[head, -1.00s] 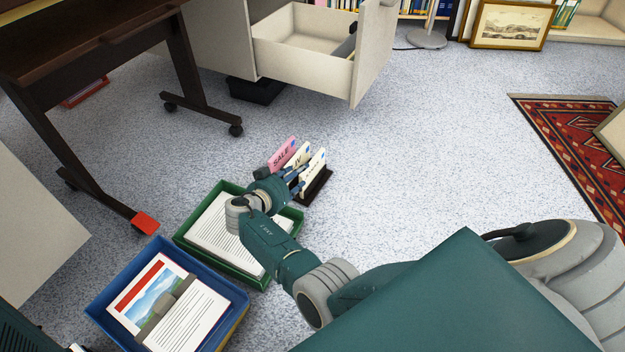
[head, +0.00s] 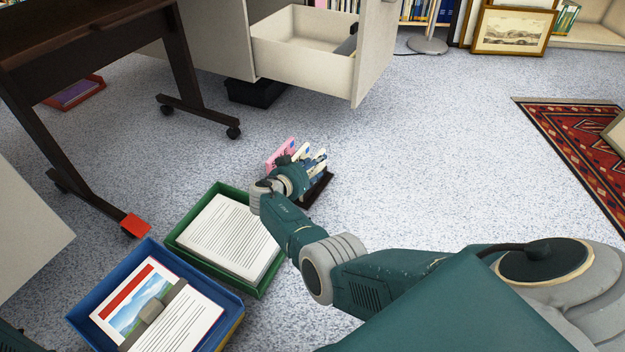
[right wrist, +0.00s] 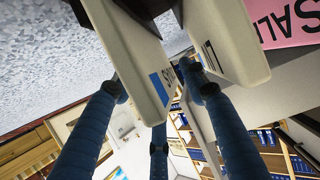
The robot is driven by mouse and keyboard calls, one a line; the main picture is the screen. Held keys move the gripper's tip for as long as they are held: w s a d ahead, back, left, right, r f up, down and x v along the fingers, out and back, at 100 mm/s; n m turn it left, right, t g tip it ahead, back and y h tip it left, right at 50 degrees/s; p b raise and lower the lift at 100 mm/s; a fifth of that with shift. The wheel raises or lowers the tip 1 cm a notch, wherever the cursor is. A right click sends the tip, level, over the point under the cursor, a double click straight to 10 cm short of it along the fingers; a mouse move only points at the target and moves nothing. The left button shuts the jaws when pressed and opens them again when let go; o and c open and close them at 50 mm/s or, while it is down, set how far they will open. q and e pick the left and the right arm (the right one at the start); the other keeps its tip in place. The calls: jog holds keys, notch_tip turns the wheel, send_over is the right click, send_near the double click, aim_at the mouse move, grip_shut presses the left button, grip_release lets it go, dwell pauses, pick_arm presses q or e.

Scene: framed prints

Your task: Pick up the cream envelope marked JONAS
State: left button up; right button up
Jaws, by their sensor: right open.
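The cream envelopes stand upright in a dark rack (head: 318,190) on the floor. The rightmost cream envelope (head: 319,164) is partly covered by my right gripper (head: 308,170). In the right wrist view this near cream envelope (right wrist: 126,45) shows a blue patch and only part of its name, too cut off to read fully. A second cream envelope (right wrist: 226,40), its lettering starting "LI", stands behind it. The right gripper (right wrist: 158,95) is open, its blue fingers spread around the near envelope's edge; contact cannot be told.
A pink envelope (right wrist: 290,20) lettered "SALL" stands beside the cream ones. A green tray (head: 190,250) of paper and a blue tray (head: 85,300) lie to the left. An open drawer (head: 305,65) is behind.

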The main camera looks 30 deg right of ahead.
jog(key=shift+r, duration=0.1)
grip_shut()
